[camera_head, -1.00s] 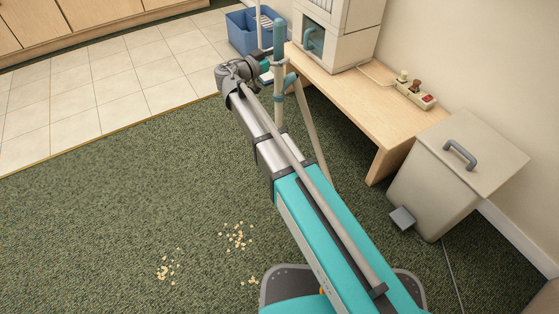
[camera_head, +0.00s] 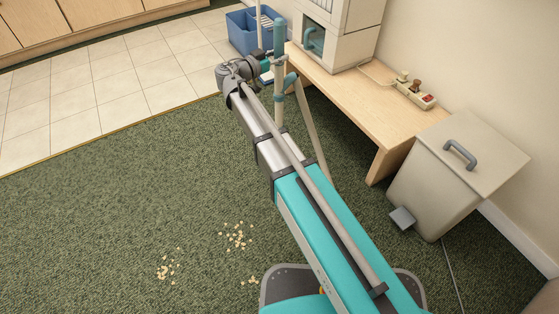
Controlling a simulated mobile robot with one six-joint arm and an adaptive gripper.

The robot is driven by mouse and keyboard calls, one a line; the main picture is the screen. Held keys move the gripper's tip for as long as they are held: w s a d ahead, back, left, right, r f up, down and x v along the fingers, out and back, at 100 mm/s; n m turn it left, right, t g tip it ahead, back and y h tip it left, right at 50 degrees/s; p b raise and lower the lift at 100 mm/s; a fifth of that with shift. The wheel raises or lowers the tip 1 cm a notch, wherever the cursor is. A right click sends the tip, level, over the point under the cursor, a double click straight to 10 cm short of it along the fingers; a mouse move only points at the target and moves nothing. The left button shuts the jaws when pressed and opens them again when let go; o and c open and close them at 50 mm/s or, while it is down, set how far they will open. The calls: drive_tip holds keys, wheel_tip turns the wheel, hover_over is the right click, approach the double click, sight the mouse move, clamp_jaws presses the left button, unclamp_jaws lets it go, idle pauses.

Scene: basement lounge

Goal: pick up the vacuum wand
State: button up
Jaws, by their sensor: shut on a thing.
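The vacuum wand (camera_head: 279,38) stands close to upright beside the left end of the wooden bench, with a teal upper part and a beige tube below. A teal joint and a slanted beige tube (camera_head: 308,120) show just right of it. My gripper (camera_head: 279,63) is at the end of my outstretched arm, shut around the wand just below its teal upper part. The fingers are small in the picture. The wand's lower end is hidden behind my arm.
The wooden bench (camera_head: 375,125) holds a beige machine (camera_head: 338,35) and a small box with knobs (camera_head: 415,94). A lidded pedal bin (camera_head: 430,195) stands at right, a blue crate (camera_head: 240,35) behind. Crumbs (camera_head: 237,236) lie on open green carpet at left.

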sight(279, 45)
clamp_jaws()
drive_tip(key=shift+r, duration=0.15)
wheel_tip(279, 45, up, 3)
drive_tip(key=p, duration=0.3)
drive_tip(key=shift+r, duration=0.1)
drive_tip(key=s+r+p, duration=0.2)
drive_tip(key=p, duration=0.1)
drive_tip(key=s+r+p, duration=0.3)
drive_tip(key=shift+r, duration=0.35)
drive_tip(key=s+r+p, duration=0.3)
drive_tip(key=s+p, duration=0.1)
drive_tip(key=s, duration=0.5)
drive_tip(key=shift+r, duration=0.4)
drive_tip(key=shift+a, duration=0.25)
idle(0.5)
